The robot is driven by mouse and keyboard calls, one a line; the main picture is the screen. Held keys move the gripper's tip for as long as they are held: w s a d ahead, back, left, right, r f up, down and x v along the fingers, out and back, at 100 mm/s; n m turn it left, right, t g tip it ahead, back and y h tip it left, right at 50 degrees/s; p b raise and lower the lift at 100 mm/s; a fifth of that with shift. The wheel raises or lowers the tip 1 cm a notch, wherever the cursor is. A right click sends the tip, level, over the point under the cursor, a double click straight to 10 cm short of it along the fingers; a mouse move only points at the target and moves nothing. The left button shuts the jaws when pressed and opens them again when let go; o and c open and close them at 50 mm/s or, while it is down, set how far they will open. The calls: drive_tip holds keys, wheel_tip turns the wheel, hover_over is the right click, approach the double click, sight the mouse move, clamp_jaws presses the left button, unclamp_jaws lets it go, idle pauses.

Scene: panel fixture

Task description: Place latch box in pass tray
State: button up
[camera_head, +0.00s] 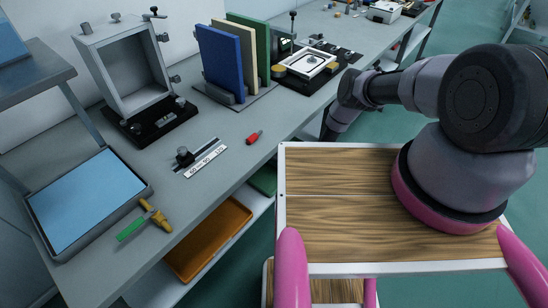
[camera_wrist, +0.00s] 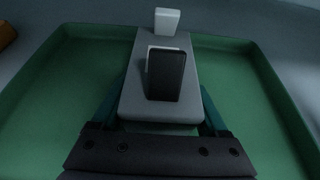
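The latch box (camera_wrist: 130,95) is a grey block with a black latch (camera_wrist: 166,74) and a white tab (camera_wrist: 167,20) at its far end. It shows in the wrist view between the two teal fingers of my gripper (camera_wrist: 160,112), which lie close along its sides, with no clear gap. The green pass tray (camera_wrist: 55,90) spreads around and beneath the box, inside its raised rim. Whether the box touches the tray floor I cannot tell. In the head view my gripper is hidden beyond the bench edge, and a green tray (camera_head: 263,180) shows partly below that edge.
The bench (camera_head: 215,125) carries a grey frame fixture (camera_head: 127,70), upright panels (camera_head: 220,62), a blue-lined tray (camera_head: 75,200), a red tool (camera_head: 254,137) and a yellow-green tool (camera_head: 145,222). An orange tray (camera_head: 210,240) lies on the lower shelf. A wood-topped surface (camera_head: 335,205) fills the front.

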drive_tip(key=shift+o, duration=1.1)
drive_tip(key=shift+d, duration=0.1)
drive_tip(key=v, duration=1.2)
drive_tip(key=shift+r, duration=0.15)
